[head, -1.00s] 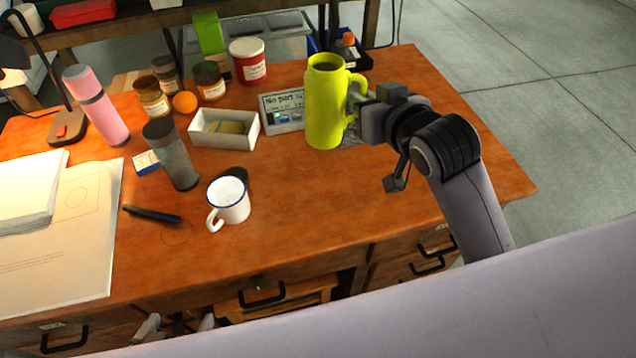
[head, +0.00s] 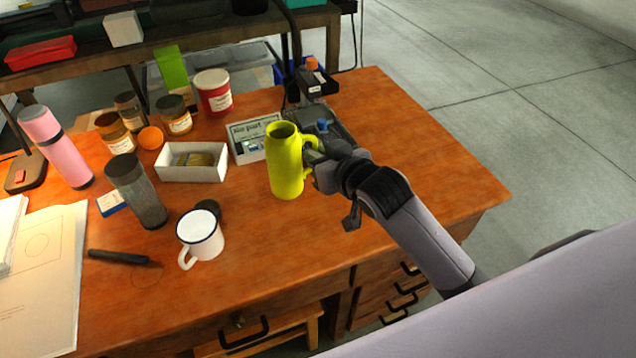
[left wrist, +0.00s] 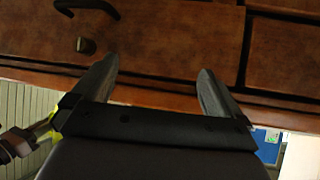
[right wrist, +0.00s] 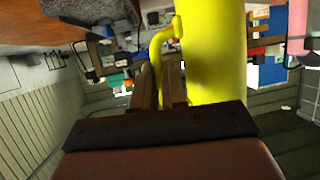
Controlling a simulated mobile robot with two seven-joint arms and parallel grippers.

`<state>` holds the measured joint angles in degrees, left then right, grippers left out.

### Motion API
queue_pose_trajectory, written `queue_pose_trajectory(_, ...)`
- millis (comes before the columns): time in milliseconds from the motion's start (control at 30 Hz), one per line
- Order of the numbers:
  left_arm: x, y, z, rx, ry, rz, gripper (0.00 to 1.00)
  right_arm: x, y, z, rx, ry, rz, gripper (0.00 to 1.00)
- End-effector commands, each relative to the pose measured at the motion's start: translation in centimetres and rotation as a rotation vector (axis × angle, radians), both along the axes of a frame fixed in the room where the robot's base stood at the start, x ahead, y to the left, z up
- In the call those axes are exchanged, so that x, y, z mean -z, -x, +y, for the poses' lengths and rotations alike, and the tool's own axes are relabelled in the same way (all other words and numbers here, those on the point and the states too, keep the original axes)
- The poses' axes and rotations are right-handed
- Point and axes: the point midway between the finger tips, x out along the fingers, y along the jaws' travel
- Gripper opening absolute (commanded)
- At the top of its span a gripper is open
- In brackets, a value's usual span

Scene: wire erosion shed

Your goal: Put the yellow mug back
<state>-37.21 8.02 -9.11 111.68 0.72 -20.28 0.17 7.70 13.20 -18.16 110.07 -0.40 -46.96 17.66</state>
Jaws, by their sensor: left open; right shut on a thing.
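The tall yellow mug (head: 286,165) is upright over the right half of the wooden desk. I cannot tell whether its base touches the desktop. My right gripper (head: 314,160) is shut on its handle, to the right of the body. The right wrist view shows the mug (right wrist: 216,50) beside the closed fingers (right wrist: 160,80), with the handle between them. My left gripper (left wrist: 160,80) is open and empty, facing the desk's drawer fronts; it is out of the head view.
A white mug (head: 202,238) and a grey tumbler (head: 137,192) stand left of the yellow mug. A white box (head: 191,175), a sign card (head: 247,150) and jars are behind. The desk's front right is clear.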

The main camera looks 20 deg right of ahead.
Motion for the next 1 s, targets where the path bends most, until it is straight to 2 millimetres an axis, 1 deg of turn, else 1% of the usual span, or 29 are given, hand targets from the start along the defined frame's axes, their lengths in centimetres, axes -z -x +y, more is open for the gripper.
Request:
queue_pose_trajectory(33,0.2,0.0,0.0,0.0,0.0,0.0,1.0,0.9,0.0,0.0,0.0,-0.003,-0.002,0.0)
queue_pose_trajectory(100,0.3,0.0,0.0,0.0,0.0,0.0,1.0,1.8,0.0,0.1,-0.001,-0.004,-0.002,0.0)
queue_pose_trajectory(267,0.4,0.0,0.0,0.0,0.0,-0.001,1.0,2.8,0.0,0.0,0.0,-0.003,-0.004,0.0)
queue_pose_trajectory(367,0.6,0.0,0.0,0.0,0.0,-0.001,1.0,4.1,0.0,0.1,-0.001,-0.003,-0.002,0.0)
queue_pose_trajectory(400,0.7,0.0,0.0,0.0,0.0,-0.001,1.0,4.8,0.0,0.1,0.0,-0.002,-0.001,0.0)
queue_pose_trajectory(533,0.9,0.0,0.0,0.0,0.0,-0.001,1.0,6.4,0.0,0.1,0.0,-0.002,-0.003,0.0)
queue_pose_trajectory(633,0.9,0.0,0.0,0.0,0.0,-0.001,1.0,6.9,0.0,0.1,-0.001,-0.003,-0.005,0.0)
queue_pose_trajectory(867,0.9,0.0,0.0,0.0,0.0,-0.001,1.0,6.8,0.0,0.1,-0.001,-0.004,-0.005,0.0)
queue_pose_trajectory(1000,1.0,0.0,0.0,0.0,0.0,-0.001,1.0,7.2,0.0,0.1,-0.001,-0.003,-0.005,0.0)
